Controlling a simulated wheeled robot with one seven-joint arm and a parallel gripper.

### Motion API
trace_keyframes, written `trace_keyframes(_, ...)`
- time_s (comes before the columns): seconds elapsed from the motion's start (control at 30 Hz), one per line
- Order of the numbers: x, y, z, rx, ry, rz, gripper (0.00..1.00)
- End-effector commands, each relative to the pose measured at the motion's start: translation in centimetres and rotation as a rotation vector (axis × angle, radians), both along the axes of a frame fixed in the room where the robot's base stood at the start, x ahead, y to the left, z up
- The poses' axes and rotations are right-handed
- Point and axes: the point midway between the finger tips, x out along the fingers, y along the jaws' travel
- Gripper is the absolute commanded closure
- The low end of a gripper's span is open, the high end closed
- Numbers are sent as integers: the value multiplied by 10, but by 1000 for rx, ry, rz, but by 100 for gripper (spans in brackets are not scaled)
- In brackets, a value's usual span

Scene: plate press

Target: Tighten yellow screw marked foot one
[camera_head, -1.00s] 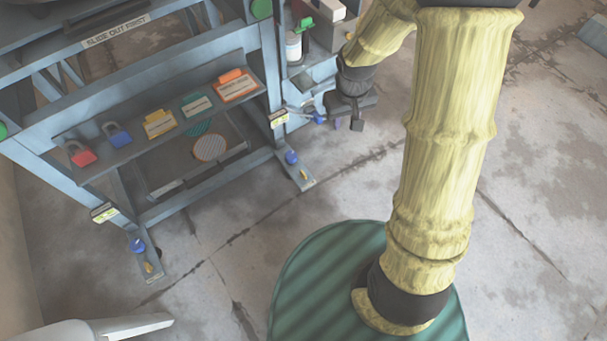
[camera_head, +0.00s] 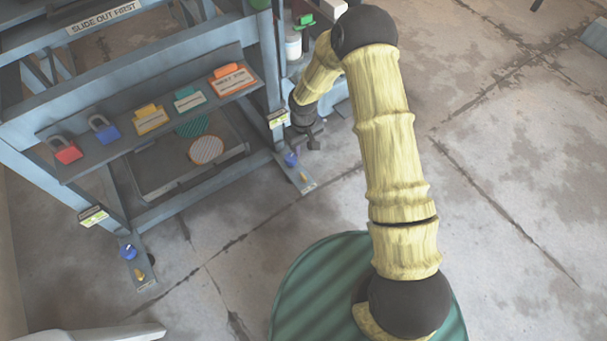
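Two yellow screws show on the feet of the blue-grey frame: one yellow screw (camera_head: 140,275) on the near left foot (camera_head: 136,262), another yellow screw (camera_head: 303,177) on the right foot (camera_head: 296,171). Each has a blue knob beside it, the left knob (camera_head: 128,252) and the right knob (camera_head: 290,159). I cannot read which foot is marked one. My gripper (camera_head: 311,138) is small and dark, hanging just above and right of the right foot, apart from its yellow screw. Its fingers are too small to tell whether they are open.
A shelf (camera_head: 105,152) on the frame holds a red padlock (camera_head: 67,151), a blue padlock (camera_head: 104,129) and several coloured tags. The floor (camera_head: 230,245) between the feet is clear.

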Motion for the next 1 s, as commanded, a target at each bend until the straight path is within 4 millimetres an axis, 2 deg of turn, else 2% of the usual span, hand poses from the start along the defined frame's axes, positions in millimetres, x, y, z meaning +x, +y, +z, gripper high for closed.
trace_keyframes(0.13,0,0,-7,-1,1,-1,68)
trace_keyframes(0.27,-1,0,-24,0,2,-2,68)
trace_keyframes(1.0,-1,0,-153,0,1,0,68)
